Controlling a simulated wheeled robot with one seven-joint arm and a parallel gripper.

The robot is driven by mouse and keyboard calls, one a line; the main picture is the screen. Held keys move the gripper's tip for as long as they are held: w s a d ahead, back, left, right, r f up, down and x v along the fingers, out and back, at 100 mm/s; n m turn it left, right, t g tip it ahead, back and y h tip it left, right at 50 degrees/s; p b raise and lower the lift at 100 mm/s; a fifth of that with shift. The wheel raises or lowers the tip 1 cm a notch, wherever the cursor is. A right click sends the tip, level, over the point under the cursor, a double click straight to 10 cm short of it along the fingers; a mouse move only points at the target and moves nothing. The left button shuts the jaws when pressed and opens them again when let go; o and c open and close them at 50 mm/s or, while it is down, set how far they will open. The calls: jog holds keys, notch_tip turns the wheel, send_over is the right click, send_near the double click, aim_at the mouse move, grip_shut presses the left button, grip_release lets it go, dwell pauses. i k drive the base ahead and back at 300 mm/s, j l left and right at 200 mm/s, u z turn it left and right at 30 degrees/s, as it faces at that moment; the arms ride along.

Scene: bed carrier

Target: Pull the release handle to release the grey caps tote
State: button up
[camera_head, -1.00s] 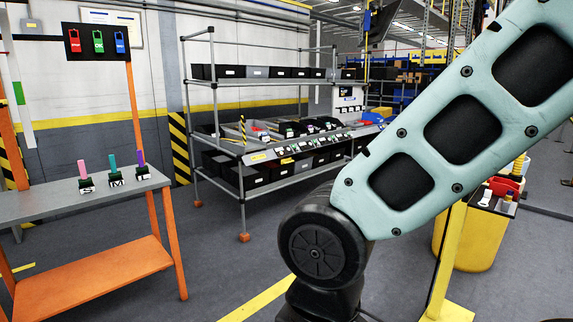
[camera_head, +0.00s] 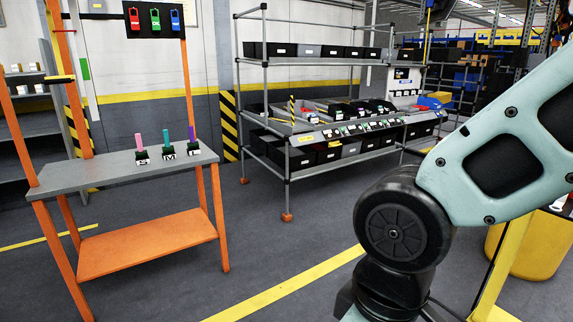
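A metal rack (camera_head: 264,75) stands at the back middle and holds rows of totes. On its middle shelf, a grey tote (camera_head: 281,116) sits at the left end. I cannot tell whether it is the caps tote. A small black-and-yellow striped upright piece (camera_head: 292,108) stands at this tote. It may be the release handle, but it is too small to tell. My gripper is out of view; only my arm's upper links show at the right, in front of the rack's right side.
An orange-legged table (camera_head: 120,170) with pink, teal and purple upright pieces stands at the left. A board (camera_head: 155,20) with red, green and blue items hangs above it. A yellow bin (camera_head: 530,250) is at the right. Grey floor is clear before the rack.

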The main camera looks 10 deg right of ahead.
aim_at(331, 144)
jog(key=i+l+z, duration=0.3)
jog(key=i, duration=0.2)
jog(key=i+l+z, duration=0.15)
jog(key=i+z, duration=0.15)
jog(key=i, duration=0.2)
jog(key=i+z, duration=0.25)
jog(key=i, duration=0.3)
jog(key=i+l, duration=0.1)
jog(key=i, duration=2.5)
jog(key=i+u, duration=0.15)
jog(key=i, duration=0.3)
jog(key=i+l+u, duration=0.15)
jog(key=i, duration=0.3)
jog(key=i+l+u, duration=0.15)
jog(key=i, duration=0.3)
